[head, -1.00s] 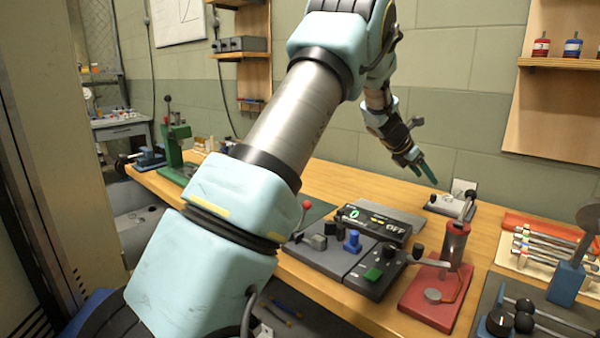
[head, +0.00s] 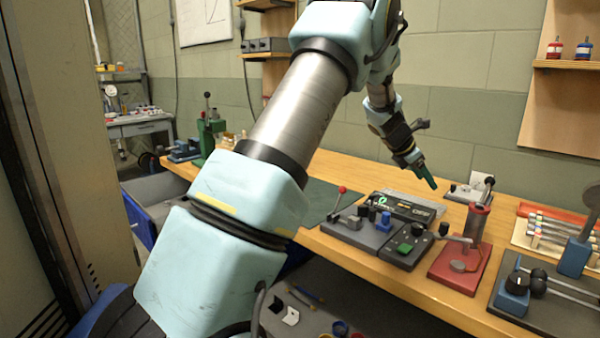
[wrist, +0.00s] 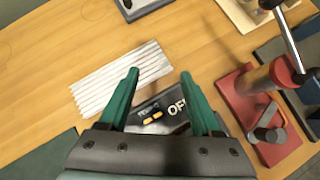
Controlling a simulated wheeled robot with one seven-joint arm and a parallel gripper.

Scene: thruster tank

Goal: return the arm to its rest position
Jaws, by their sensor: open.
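My arm rises from the lower left of the head view and bends over the wooden bench (head: 345,172). My gripper (head: 432,186) hangs above the bench, pointing down and to the right. In the wrist view my gripper (wrist: 160,80) shows two green fingers spread apart with nothing between them. Below it are a ribbed grey plate (wrist: 122,78) and a black display box (wrist: 165,108) with "OFF" lettering, partly hidden by the fingers.
A grey control panel (head: 352,232) with a red-knobbed lever stands on the bench. Right of it is a red-based device (head: 458,268), then a rack of tubes (head: 560,236). A green press (head: 208,135) stands at the far left. An open drawer (head: 160,192) juts out at the left.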

